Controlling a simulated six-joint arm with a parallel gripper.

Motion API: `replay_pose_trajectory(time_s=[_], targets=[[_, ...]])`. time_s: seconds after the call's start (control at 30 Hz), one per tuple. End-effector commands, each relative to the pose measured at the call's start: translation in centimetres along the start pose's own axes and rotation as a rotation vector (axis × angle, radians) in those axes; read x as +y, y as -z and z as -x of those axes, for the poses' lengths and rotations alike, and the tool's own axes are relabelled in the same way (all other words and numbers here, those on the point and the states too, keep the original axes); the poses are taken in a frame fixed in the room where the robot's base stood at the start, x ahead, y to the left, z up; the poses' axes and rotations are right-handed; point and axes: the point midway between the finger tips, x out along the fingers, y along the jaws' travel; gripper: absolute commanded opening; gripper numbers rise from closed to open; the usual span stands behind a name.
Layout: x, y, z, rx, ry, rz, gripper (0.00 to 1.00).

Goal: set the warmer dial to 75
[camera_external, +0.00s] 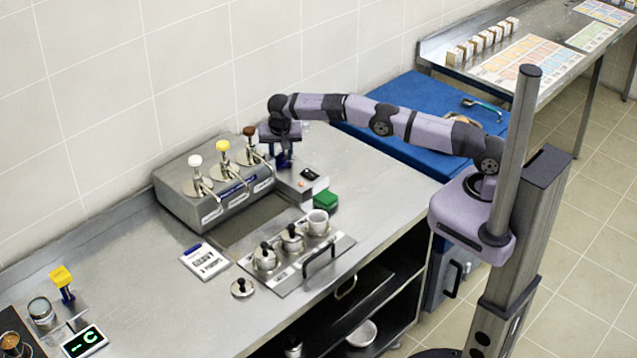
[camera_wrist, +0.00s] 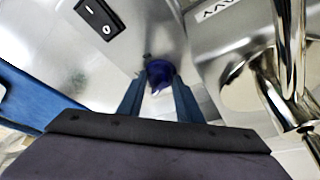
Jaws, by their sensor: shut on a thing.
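The warmer (camera_external: 222,207) is a steel box with pump dispensers on top, at the back of the counter. Its dial (camera_wrist: 160,70) is a small dark blue knob with a pale mark, between my fingertips in the wrist view. My gripper (camera_wrist: 160,88) is shut on the dial, one blue finger on each side. In the external view my gripper (camera_external: 284,161) points down at the right end of the warmer, and the dial is mostly hidden there. I cannot read any scale number around the dial.
A black rocker switch (camera_wrist: 100,18) lies left of the dial in the wrist view. A shiny pump spout (camera_wrist: 291,75) stands close on the right. A blue chest (camera_external: 400,120) lies behind my arm.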

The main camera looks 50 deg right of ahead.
Motion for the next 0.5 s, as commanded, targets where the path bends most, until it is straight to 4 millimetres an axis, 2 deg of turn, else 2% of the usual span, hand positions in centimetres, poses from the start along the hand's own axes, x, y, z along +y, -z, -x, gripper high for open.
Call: replay_pose_trajectory(time_s=[0.13, 0.17, 0.2, 0.5], targets=[[0.03, -0.02, -0.01, -0.001, -0.001, 0.000, 0.10], [0.03, -0.02, -0.01, -0.001, -0.001, 0.000, 0.39], [0.03, -0.02, -0.01, -0.001, -0.001, 0.001, 0.49], [0.01, -0.01, 0.00, -0.001, 0.000, 0.001, 0.50]])
